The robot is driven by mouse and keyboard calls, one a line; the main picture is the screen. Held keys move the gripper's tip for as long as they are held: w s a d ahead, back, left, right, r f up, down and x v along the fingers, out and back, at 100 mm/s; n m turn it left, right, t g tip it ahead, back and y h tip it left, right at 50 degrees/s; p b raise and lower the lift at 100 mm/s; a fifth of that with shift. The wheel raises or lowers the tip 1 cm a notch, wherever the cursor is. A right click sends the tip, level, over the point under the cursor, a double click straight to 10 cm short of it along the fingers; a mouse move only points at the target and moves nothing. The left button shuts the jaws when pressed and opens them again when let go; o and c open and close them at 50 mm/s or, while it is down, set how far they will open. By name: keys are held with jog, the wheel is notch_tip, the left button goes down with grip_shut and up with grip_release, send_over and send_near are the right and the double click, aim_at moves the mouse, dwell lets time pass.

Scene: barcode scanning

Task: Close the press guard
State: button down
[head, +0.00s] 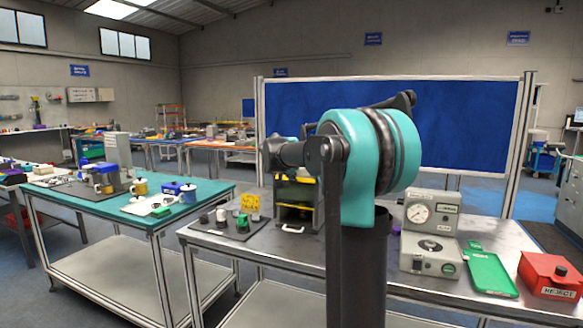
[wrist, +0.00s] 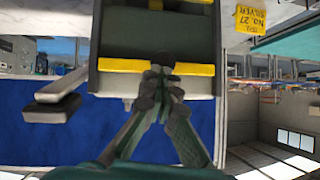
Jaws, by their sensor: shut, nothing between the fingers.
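The press (head: 298,214) is a dark box-like frame with yellow edging, standing on the grey metal bench just left of my arm. In the wrist view, which looks upside down, its dark body (wrist: 205,38) fills the upper middle. A yellow bar (wrist: 115,65) crosses it, likely part of the guard; I cannot tell how far the guard is open. My gripper (wrist: 161,74) is shut and empty, its fingertips at the yellow bar; whether they touch it is unclear. In the head view my arm hides part of the press, and the fingertips are not clear.
A dark mat (head: 228,233) with small parts and a yellow sign (head: 251,202) lies left of the press. A grey gauge unit (head: 430,232), a green device (head: 490,273) and a red box (head: 549,277) stand at the right. A teal-topped table (head: 205,188) is at the left.

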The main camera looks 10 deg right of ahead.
aim_at(294, 192)
notch_tip(294, 192, down, 8)
jog(key=shift+r, duration=0.2)
